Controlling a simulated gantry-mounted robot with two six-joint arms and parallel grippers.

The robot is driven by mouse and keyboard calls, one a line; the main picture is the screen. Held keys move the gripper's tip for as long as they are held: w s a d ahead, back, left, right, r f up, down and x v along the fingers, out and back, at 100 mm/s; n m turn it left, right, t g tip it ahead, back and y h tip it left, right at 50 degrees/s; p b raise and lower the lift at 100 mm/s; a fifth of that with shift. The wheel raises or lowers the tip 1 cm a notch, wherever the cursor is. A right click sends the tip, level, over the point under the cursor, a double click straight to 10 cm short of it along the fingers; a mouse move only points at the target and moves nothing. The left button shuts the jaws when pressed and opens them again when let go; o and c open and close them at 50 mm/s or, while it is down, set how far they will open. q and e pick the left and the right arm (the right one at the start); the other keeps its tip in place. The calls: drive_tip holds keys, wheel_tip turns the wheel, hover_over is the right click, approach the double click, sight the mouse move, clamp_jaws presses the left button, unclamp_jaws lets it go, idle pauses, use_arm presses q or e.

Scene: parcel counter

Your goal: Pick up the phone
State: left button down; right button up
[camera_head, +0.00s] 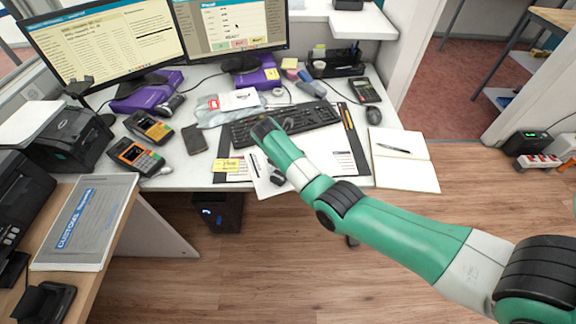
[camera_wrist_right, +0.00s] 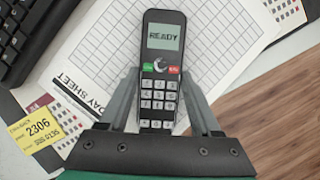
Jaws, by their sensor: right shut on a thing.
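The phone (camera_wrist_right: 162,47) is a dark grey handset with a lit screen reading READY, green and red keys and a pale number pad. In the right wrist view it stands between the two fingers of my right gripper (camera_wrist_right: 158,80), which is shut on it, screen facing the camera. A printed day sheet (camera_wrist_right: 225,62) lies behind it. In the head view my right gripper (camera_head: 277,181) is small and dark over the papers at the desk's front, below the keyboard. I cannot tell whether the phone touches the sheet. My left gripper is not in view.
The keyboard (camera_head: 285,124) lies just behind the gripper. A yellow note (camera_head: 228,165) is to its left. Card terminals (camera_head: 137,156) and a dark flat device (camera_head: 195,139) stand further left. An open notebook (camera_head: 405,160) with a pen lies right. Two monitors (camera_head: 105,45) stand at the back.

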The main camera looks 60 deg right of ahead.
clamp_jaws()
drive_tip(key=shift+r, duration=0.15)
drive_tip(key=shift+r+p, duration=0.35)
drive_tip(key=shift+p, duration=0.05)
wheel_tip(320, 180, up, 3)
drive_tip(key=shift+f+p, duration=0.15)
drive_tip(key=shift+p, duration=0.95)
drive_tip(key=s+a+r+p, duration=0.9)
drive_tip(key=a+p, duration=0.2)
drive_tip(key=p, duration=0.2)
wheel_tip(320, 180, up, 33)
drive_tip(key=p, duration=3.3)
drive_tip(key=shift+w+r, duration=0.2)
